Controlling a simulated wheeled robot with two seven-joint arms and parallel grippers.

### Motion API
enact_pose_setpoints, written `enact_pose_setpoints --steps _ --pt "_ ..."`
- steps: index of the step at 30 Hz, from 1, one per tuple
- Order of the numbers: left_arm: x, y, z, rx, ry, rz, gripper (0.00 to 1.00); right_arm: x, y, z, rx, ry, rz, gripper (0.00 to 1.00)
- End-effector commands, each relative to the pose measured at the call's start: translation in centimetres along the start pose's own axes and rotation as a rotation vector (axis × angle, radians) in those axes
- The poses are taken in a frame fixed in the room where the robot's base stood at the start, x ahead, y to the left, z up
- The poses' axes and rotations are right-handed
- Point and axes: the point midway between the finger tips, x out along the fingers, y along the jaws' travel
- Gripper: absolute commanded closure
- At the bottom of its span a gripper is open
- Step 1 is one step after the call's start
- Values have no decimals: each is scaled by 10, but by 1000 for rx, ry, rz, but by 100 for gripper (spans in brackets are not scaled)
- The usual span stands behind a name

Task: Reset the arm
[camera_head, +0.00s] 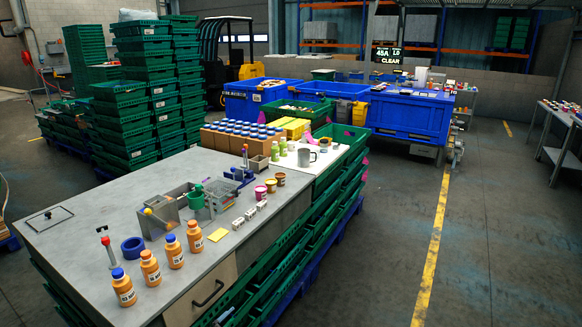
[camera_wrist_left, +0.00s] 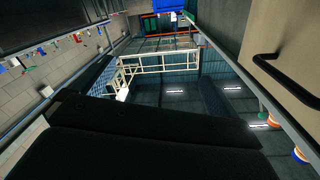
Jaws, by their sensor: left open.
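Neither of my arms shows in the head view. In the left wrist view, the dark parts of my left gripper (camera_wrist_left: 150,132) fill the bottom of the picture, and nothing is seen held between them. A beige drawer front (camera_wrist_left: 257,40) with a dark handle (camera_wrist_left: 285,82) is at the right of that view, apart from the gripper. The same drawer front (camera_head: 226,277) shows below the grey bench top in the head view. My right gripper is in neither view.
The grey bench (camera_head: 95,205) carries several orange bottles (camera_head: 151,268), a blue ring (camera_head: 132,247), a grey sorting fixture (camera_head: 160,212) and small tubs. Green crates (camera_head: 130,95) stack behind it at left. Blue bins (camera_head: 409,113) stand at the back. The floor at right (camera_head: 500,230) is clear.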

Motion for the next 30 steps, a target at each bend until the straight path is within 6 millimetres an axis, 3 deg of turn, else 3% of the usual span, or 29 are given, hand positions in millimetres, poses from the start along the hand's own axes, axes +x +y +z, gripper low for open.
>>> enact_pose_setpoints --steps 1,6,11,15,19,24,27,30 --pt "-16 15 37 -44 -71 -65 2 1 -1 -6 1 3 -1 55" --pt "-77 61 141 -156 -351 -236 2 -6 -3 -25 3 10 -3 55" --pt "-145 121 222 -252 -625 -303 2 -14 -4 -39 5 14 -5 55" --pt "-211 185 278 -335 -860 -303 2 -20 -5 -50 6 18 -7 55" --pt "-275 252 316 -417 -1067 -261 2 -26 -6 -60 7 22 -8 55" --pt "-347 331 340 -517 -1283 -172 2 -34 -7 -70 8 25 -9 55" --pt "-374 362 345 -558 -1362 -125 2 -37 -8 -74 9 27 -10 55" --pt "-390 380 346 -583 -1405 -95 2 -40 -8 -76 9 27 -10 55"
